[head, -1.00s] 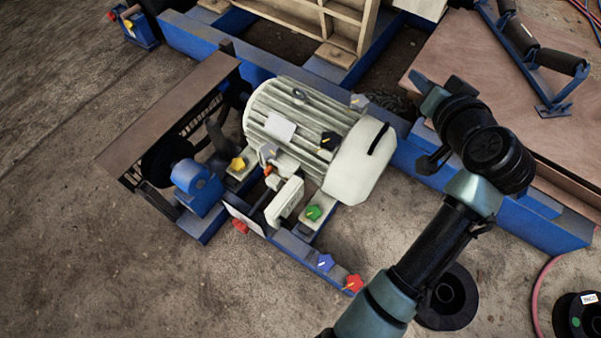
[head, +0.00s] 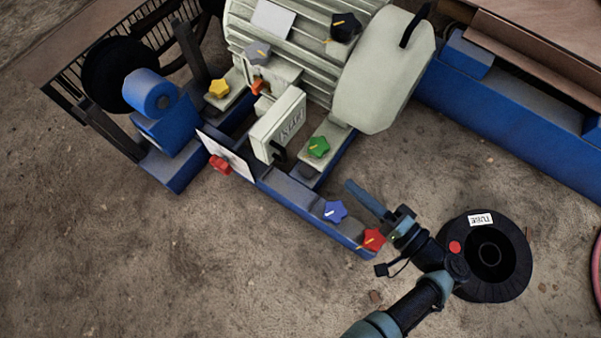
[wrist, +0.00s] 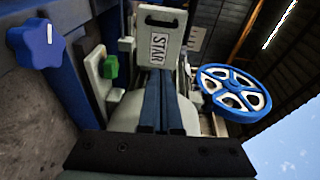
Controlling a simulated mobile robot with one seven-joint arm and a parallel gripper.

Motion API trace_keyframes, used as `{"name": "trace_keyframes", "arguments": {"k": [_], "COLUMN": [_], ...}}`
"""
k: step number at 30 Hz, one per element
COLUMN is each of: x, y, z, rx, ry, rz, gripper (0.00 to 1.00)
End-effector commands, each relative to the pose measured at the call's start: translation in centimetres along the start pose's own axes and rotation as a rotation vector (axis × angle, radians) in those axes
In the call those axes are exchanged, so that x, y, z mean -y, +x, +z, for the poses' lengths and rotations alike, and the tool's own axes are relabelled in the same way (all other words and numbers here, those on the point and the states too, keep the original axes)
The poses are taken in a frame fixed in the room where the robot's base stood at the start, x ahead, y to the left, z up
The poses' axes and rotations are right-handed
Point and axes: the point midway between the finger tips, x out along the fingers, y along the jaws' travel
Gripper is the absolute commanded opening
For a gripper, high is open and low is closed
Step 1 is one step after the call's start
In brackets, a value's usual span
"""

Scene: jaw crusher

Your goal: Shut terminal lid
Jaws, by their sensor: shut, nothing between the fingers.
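The pale terminal lid (head: 278,122) stands up, tilted, in front of the motor's side. It has a dark handle at its lower corner, and its face carries lettering reading "STAR". In the wrist view the lid (wrist: 172,22) faces me, with its handle at the top. The open terminal area with an orange part (head: 258,87) lies behind it, partly hidden. My gripper (head: 349,185) is shut and empty, right of and below the lid and apart from it in the head view. Its blue fingers (wrist: 157,78) point toward the lid in the wrist view.
A green knob (head: 318,147) sits between lid and gripper. A blue knob (head: 335,211) and a red knob (head: 373,239) are on the rail beside my gripper. The ribbed motor (head: 300,50) stands behind. A black spool (head: 485,225) lies right. Left foreground floor is clear.

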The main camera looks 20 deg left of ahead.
Motion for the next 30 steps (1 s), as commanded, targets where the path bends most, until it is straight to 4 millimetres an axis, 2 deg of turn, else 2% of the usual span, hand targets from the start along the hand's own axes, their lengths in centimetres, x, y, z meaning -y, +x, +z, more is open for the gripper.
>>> {"name": "trace_keyframes", "arguments": {"k": [1, 5, 8, 11, 22, 30], "x": [-1.2, -1.5, -1.4, -1.3, -1.1, -0.8], "y": [-0.1, -0.1, 0.7, 2.2, 10.2, 12.2], "z": [0.4, 0.9, 0.9, 1.0, 1.0, 3.2], "rx": [-0.004, -0.004, -0.003, -0.001, 0.001, -0.004], "ry": [0.012, 0.023, 0.024, 0.024, 0.022, 0.024], "rz": [-0.022, -0.049, -0.051, -0.05, -0.05, -0.048], "gripper": [0.0, 0.0, 0.0, 0.0, 0.0, 0.0]}}
